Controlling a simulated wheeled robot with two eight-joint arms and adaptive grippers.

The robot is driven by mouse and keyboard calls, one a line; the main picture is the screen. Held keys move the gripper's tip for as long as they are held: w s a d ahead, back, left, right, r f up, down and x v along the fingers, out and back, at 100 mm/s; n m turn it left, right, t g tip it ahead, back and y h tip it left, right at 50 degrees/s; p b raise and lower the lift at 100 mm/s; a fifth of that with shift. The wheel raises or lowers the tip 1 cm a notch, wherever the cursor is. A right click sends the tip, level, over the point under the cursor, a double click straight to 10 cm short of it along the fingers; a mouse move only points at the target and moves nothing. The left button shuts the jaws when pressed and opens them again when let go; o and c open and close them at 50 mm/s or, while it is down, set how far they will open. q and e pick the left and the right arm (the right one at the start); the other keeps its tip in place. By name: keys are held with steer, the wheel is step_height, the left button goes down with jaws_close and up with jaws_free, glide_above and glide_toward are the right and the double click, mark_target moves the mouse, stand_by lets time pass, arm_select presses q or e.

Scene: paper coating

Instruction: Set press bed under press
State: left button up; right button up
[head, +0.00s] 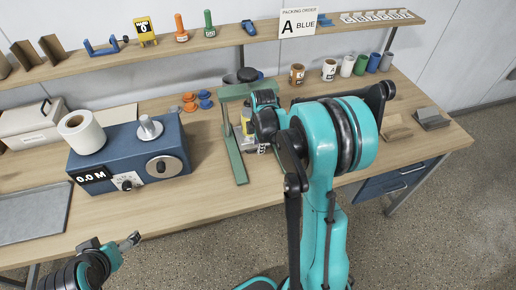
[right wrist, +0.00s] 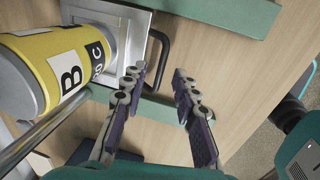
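The press is a green frame (head: 234,150) on the middle of the table, partly hidden behind my right arm. In the right wrist view, the press bed looks like a square metal plate (right wrist: 139,22) with a black loop handle (right wrist: 162,47), lying between two green bars. A yellow cylinder (right wrist: 48,62) labelled B and C is over or beside the plate; I cannot tell if it touches. My right gripper (right wrist: 158,78) is open and empty, its fingers apart near the handle and one green bar. My left gripper (head: 132,240) is at the table's front edge, apart from the press; its opening is unclear.
A blue machine (head: 140,165) with a white roll stands left of the press. Orange and blue caps (head: 196,101) lie between them. Cups (head: 329,69) line the back right. A shelf (head: 225,38) runs along the back. The front right table is largely hidden by my arm.

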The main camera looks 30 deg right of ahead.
mark_target(256, 147)
steer(key=shift+w+f, duration=0.1)
steer(key=shift+f, duration=0.75)
jaws_close()
steer(key=shift+w+d+r, duration=0.1)
steer(key=shift+w+d, duration=0.1)
steer(key=shift+w, duration=0.4)
steer(key=shift+w+d, duration=0.15)
steer(key=shift+w, duration=0.45)
steer(key=shift+c, duration=1.8)
jaws_free()
steer(key=o, duration=0.4)
steer(key=shift+c, duration=0.2)
steer(key=shift+w, duration=0.1)
